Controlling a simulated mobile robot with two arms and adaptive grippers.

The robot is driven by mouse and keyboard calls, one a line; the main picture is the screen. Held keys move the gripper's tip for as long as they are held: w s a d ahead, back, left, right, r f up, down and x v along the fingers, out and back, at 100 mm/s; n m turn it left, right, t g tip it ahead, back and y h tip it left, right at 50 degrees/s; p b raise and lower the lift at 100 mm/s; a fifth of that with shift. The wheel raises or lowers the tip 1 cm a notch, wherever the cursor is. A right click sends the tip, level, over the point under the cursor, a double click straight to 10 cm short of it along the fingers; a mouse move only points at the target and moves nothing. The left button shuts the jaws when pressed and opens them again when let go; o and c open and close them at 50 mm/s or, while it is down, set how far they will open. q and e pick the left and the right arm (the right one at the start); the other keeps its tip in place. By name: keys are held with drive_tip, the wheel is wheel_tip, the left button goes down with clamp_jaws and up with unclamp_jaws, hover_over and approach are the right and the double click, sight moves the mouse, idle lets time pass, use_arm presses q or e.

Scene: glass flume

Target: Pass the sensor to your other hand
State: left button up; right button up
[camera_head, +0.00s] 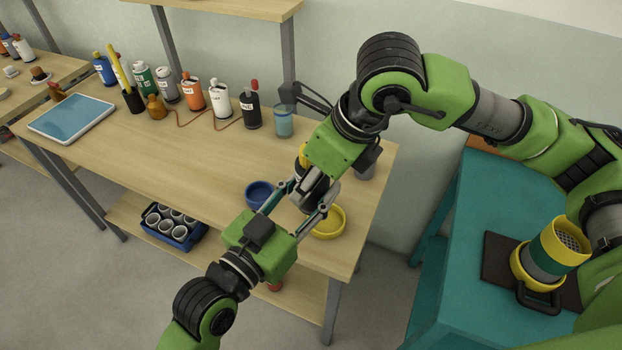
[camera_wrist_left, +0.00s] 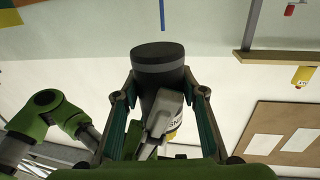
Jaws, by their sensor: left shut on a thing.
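The sensor (camera_head: 309,192) appears as a dark, roughly cylindrical thing between the two grippers in the head view, largely covered by them. In the left wrist view a black cylinder with a grey band (camera_wrist_left: 158,62) and a grey-white part (camera_wrist_left: 162,122) show between the fingers. I cannot tell whether both belong to the sensor. My left gripper (camera_head: 304,203) comes from below and is shut on the sensor, one finger on each side. My right gripper (camera_head: 317,176) reaches in from the upper right, close to the sensor's upper end.
A blue bowl (camera_head: 257,194) and a yellow bowl (camera_head: 328,222) lie beneath the grippers on the wooden bench (camera_head: 190,165). Several bottles and a tablet (camera_head: 72,117) stand farther left.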

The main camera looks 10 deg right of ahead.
use_arm(q)
drive_tip(key=o, duration=1.3)
